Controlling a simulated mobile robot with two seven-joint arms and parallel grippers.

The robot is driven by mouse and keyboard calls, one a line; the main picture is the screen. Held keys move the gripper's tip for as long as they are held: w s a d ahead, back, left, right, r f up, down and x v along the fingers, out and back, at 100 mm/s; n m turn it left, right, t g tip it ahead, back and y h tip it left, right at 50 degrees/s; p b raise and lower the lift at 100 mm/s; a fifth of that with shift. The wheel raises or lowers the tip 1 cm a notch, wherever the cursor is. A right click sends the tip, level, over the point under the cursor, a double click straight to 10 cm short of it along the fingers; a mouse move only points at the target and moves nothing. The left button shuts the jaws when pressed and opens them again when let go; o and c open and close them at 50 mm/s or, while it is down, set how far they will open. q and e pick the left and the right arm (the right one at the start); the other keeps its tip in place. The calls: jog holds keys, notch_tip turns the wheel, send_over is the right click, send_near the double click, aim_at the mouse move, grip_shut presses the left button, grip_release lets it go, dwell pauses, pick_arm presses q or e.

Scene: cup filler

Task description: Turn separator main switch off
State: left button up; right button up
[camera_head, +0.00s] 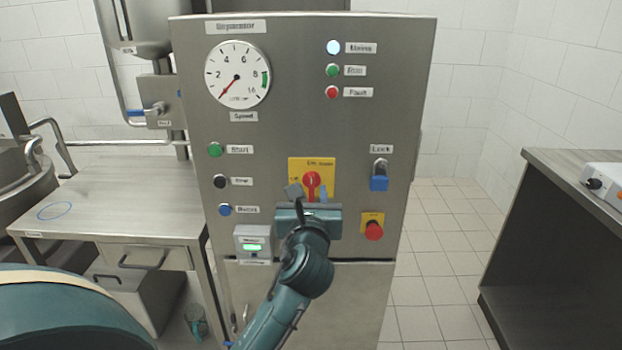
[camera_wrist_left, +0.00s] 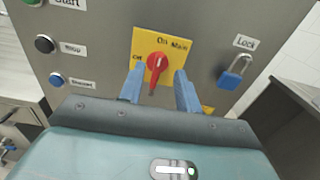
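The red main switch knob (camera_head: 312,182) sits on a yellow plate (camera_head: 297,166) on the front of the steel separator cabinet (camera_head: 300,100). The knob (camera_wrist_left: 157,65) also shows in the left wrist view, its handle close to upright. The plate there reads "On" and "Main" at the top and "Off" at the left. My left gripper (camera_head: 308,193) is in front of the plate. In the left wrist view its two blue fingers (camera_wrist_left: 159,86) are apart, one on each side of the knob's lower end, with gaps visible. Whether the tips touch the knob is unclear.
A blue padlock (camera_head: 379,183) hangs at the right under "Lock". A red mushroom button (camera_head: 374,231) is below it. Start (camera_head: 216,149) and other buttons line the left. A steel table (camera_head: 110,200) stands left, a dark counter (camera_head: 560,240) right.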

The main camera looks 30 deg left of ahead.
aim_at(311, 177)
pick_arm(q)
jog(key=x, duration=0.7)
jog(key=shift+d, duration=0.1)
grip_shut()
